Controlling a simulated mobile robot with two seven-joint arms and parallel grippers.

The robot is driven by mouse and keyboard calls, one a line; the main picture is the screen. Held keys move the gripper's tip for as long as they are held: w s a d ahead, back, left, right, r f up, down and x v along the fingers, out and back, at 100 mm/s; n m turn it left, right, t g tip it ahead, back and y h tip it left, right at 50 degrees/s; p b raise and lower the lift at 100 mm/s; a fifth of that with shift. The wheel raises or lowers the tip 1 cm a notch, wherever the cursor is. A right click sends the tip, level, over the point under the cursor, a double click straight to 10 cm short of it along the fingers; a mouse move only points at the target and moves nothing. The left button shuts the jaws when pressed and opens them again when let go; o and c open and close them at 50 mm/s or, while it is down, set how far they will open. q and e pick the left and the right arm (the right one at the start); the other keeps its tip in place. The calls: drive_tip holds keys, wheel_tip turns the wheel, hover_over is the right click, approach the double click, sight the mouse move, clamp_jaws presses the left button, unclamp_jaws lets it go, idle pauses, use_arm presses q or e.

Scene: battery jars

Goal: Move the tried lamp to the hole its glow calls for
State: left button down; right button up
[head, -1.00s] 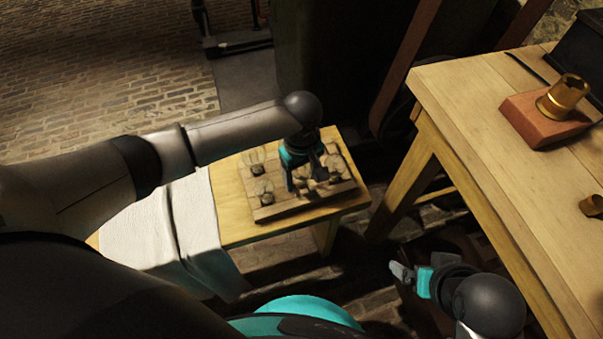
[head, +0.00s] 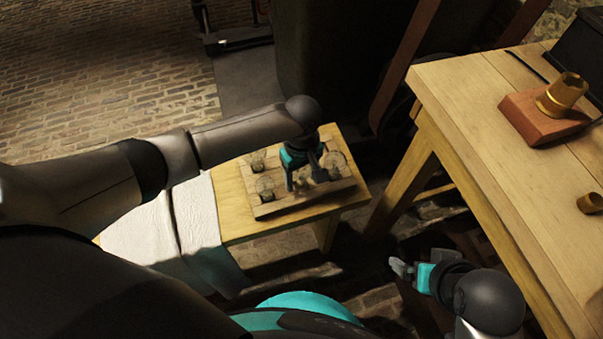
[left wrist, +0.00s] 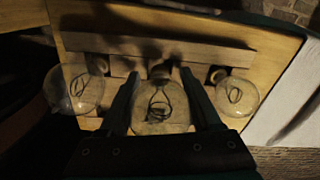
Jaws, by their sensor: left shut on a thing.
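My left gripper (head: 305,184) is over the wooden rack (head: 298,204) on the small table. It is shut on a clear glass lamp, which shows between the fingers in the left wrist view (left wrist: 160,112). The held lamp looks unlit. Its base points at the rack, but I cannot tell whether it sits in a hole.
A white cloth (head: 150,222) covers the left of the small table (head: 240,222). The large table (head: 480,110) at the right carries a brass socket (head: 562,93) on a red-brown block (head: 530,118), a small brass piece (head: 591,204) and a dark box (head: 582,50).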

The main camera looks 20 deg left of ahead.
use_arm(q)
drive_tip(key=shift+f, duration=0.6)
use_arm(e)
drive_tip(key=shift+r, duration=0.1)
idle(0.6)
use_arm(q)
wheel_tip(320, 180, up, 7)
drive_tip(key=p, duration=0.8)
drive_tip(key=shift+r+p, duration=0.15)
drive_tip(key=shift+p, duration=0.15)
use_arm(e)
wheel_tip(320, 180, up, 8)
use_arm(q)
drive_tip(key=w+d+r+m+b, duration=0.2)
drive_tip(key=w+r, duration=0.1)
drive_tip(key=r, duration=0.3)
drive_tip(key=w+d+r+m+b, duration=0.2)
drive_tip(key=w+d+r+b, duration=0.1)
drive_tip(key=r, duration=0.4)
drive_tip(key=s+r+m+b, duration=0.3)
drive_tip(key=s+r+m, duration=0.1)
drive_tip(key=r, duration=0.6)
drive_tip(key=shift+s+a+r+m, duration=0.2)
drive_tip(key=shift+a+m, duration=0.25)
drive_tip(key=shift+m, duration=0.25)
use_arm(e)
wheel_tip(320, 180, down, 15)
drive_tip(key=shift+g, duration=0.4)
drive_tip(key=shift+s, duration=0.1)
